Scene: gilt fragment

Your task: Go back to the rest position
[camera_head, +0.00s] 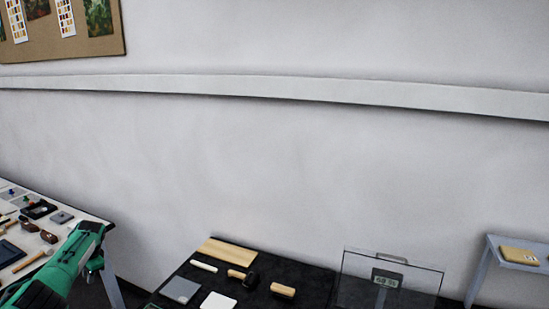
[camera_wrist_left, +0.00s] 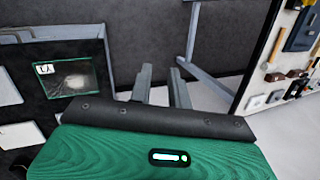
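My left arm (camera_head: 70,262), with a green cover, comes in at the lower left of the head view, in front of the white table's right end. Its fingers do not show clearly there. In the left wrist view, my left gripper (camera_wrist_left: 163,85) shows two dark fingers with a gap between them. Nothing is held between them, and they point over the floor. My right arm and right gripper are in neither view.
A white table (camera_head: 92,219) with several tools stands at the left. A black-topped table (camera_head: 262,298) holds a wooden board (camera_head: 227,251), a mallet and flat pieces. A clear panel (camera_head: 415,281) stands at its right. A small shelf (camera_head: 495,256) is far right. Pale wall behind.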

